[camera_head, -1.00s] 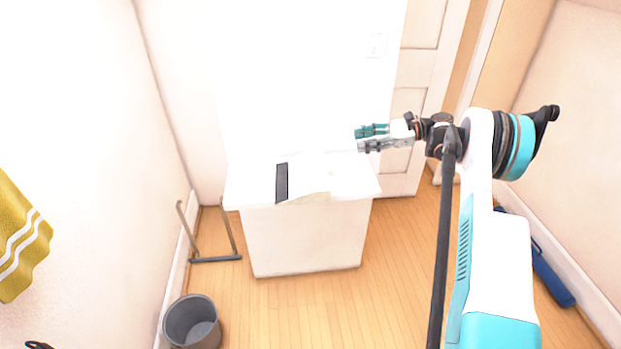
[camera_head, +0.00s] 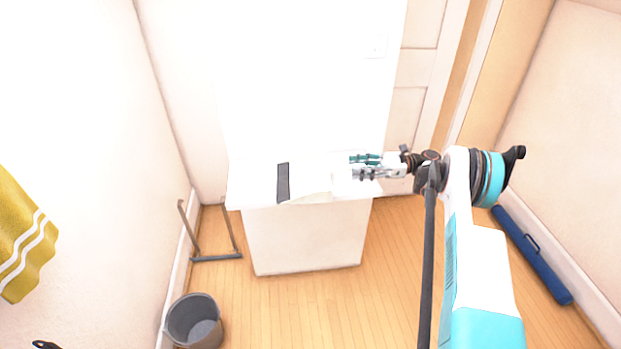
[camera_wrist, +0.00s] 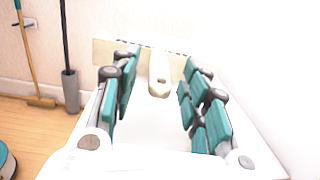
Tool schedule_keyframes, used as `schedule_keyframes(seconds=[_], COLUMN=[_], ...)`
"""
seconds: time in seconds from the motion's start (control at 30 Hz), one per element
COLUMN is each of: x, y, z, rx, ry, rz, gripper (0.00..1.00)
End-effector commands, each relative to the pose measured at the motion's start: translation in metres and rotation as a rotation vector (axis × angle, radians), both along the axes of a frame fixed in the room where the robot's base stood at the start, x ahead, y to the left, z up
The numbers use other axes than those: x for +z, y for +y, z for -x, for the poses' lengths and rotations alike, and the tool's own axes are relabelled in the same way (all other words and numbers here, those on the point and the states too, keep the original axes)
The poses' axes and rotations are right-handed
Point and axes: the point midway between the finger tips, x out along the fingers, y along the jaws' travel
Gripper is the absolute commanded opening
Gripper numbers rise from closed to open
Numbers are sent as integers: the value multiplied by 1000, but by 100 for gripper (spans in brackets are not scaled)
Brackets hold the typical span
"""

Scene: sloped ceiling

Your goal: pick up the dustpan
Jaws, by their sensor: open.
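The dustpan (camera_head: 312,198) lies on top of a white cabinet (camera_head: 305,240). It is pale cream and blends with the white top, and a dark strip (camera_head: 283,182) shows at its left end. In the wrist view its pan (camera_wrist: 105,52) is at the back and its pale handle (camera_wrist: 158,75) points toward me. My gripper (camera_head: 355,167) is open and empty, over the right part of the cabinet top, right of the dustpan. In the wrist view its teal fingers (camera_wrist: 160,75) appear on both sides of the handle. I cannot tell the remaining gap or height exactly.
A grey bucket (camera_head: 194,322) and a grey metal frame (camera_head: 216,257) stand on the floor at left. A broom (camera_wrist: 30,60) and a grey brush holder (camera_wrist: 70,90) stand by the wall. A blue case (camera_head: 535,260) lies along the right wall. Floor before the cabinet is clear.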

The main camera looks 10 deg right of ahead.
Motion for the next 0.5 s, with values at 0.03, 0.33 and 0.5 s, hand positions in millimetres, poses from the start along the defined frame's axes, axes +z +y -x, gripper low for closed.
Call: schedule_keyframes(seconds=[0.03,0.33,0.5], x=[-2,-2,-4], y=[5,23,48], z=[-1,-3,-7], rx=[0,1,1], ry=[0,0,0], rz=[0,0,1], gripper=[42,42,42])
